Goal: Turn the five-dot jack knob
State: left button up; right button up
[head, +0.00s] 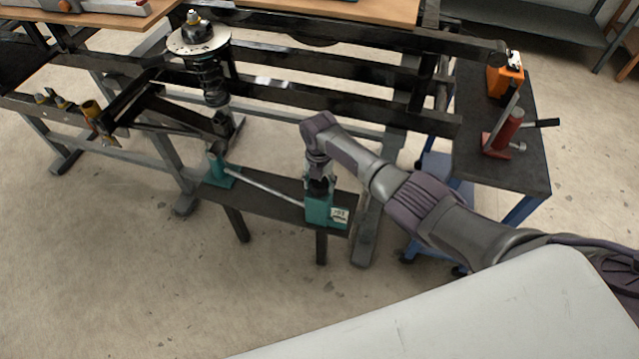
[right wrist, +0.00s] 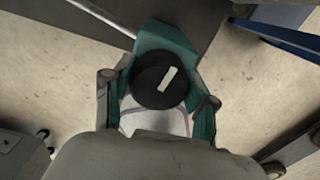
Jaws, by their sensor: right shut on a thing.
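The teal jack (head: 319,212) stands at the right end of the low dark bench, with a small pale label (head: 340,214) on its side. The dots on the label are too small to count. In the right wrist view the round black knob (right wrist: 151,72) with a white bar mark sits on top of the teal jack body (right wrist: 165,38). My right gripper (head: 319,187) points down over the jack and is shut on the knob, with a finger on each side of it in the right wrist view (right wrist: 158,95). My left gripper is in neither view.
A grey rod (head: 265,188) runs from the jack to a second teal unit (head: 220,170) on the bench (head: 285,183). A spring strut (head: 208,75) and black frame rails stand behind. A cart (head: 520,165) at the right carries a red jack (head: 503,132) and an orange tool (head: 505,80).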

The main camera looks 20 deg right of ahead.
aim_at(319, 182)
jog(key=shift+n, duration=0.6)
jog(key=o, duration=1.2)
jog(key=shift+c, duration=0.2)
notch_tip(319, 182, up, 12)
